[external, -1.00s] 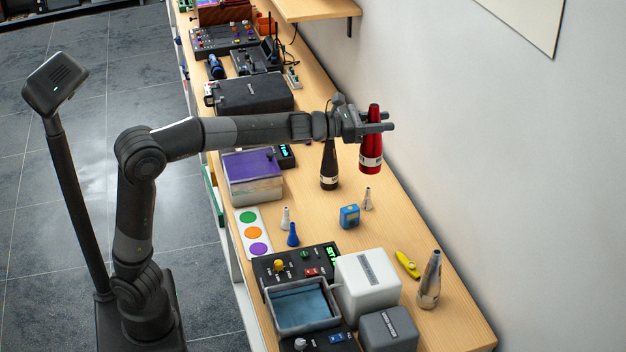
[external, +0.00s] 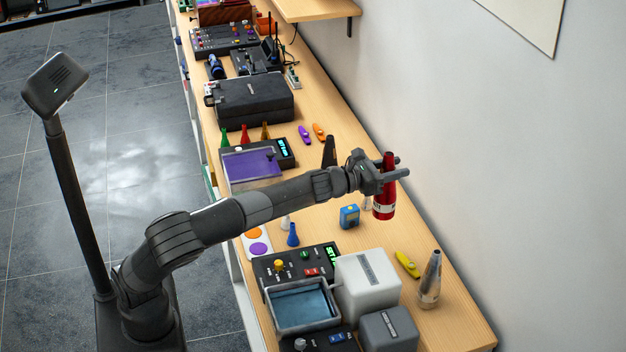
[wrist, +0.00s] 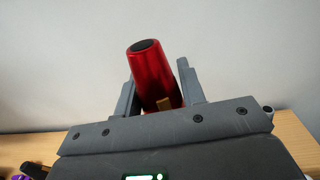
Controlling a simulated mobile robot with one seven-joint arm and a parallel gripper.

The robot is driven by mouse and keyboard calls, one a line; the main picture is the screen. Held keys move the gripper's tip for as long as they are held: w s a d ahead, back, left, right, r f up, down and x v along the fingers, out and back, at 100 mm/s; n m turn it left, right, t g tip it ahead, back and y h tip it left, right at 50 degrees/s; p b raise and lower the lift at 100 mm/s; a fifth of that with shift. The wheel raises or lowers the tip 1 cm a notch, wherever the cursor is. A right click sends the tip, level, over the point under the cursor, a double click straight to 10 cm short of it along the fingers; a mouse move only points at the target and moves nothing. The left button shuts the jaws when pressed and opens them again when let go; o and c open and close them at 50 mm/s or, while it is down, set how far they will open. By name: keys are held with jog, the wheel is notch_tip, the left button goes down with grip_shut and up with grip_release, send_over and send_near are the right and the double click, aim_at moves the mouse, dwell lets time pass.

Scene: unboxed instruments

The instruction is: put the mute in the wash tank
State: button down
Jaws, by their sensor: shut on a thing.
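My gripper (external: 393,167) is shut on a red mute (external: 384,200) with a pale band near its lower end. It holds the mute roughly upright over the right side of the bench. In the wrist view the red mute (wrist: 152,72) stands between the two fingers (wrist: 158,88), tilted a little. An open grey tank (external: 300,305) with blue inside, which looks like the wash tank, is at the front left of the bench, below and left of my gripper. A second tank (external: 250,168) with a purple top stands farther back.
A white box (external: 368,285) and a grey box (external: 388,332) stand right of the open tank. A control panel (external: 290,262) is behind it. The wall is close on the right.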

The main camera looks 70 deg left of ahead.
jog(key=shift+s+d+f+n+y, duration=0.2)
jog(key=shift+d+f+y, duration=0.2)
jog(key=shift+d, duration=0.2)
jog(key=shift+s+d+f+n+y, duration=0.1)
jog(key=shift+s+d+f+y, duration=0.1)
jog(key=shift+d+f+y, duration=0.3)
jog(key=s+d+r+n+g+y, duration=0.25)
jog(key=s+d+n+y, duration=0.2)
jog(key=s+d, duration=0.65)
jog(key=s+d+r+n+g+y, duration=0.1)
jog(key=s+d+r+y, duration=0.15)
jog(key=s, duration=0.55)
jog(key=s+d+r+n+g+y, duration=0.15)
jog(key=s+r, duration=0.25)
jog(key=s, duration=0.4)
jog(key=s+d+r+n+y, duration=0.1)
jog(key=s+d+r, duration=0.15)
jog(key=s, duration=0.55)
notch_tip(320, 180, down, 17)
jog(key=w+a+f, duration=0.8)
jog(key=w+f, duration=0.1)
jog(key=f, duration=0.2)
jog(key=shift+w, duration=0.2)
jog(key=shift+a, duration=0.1)
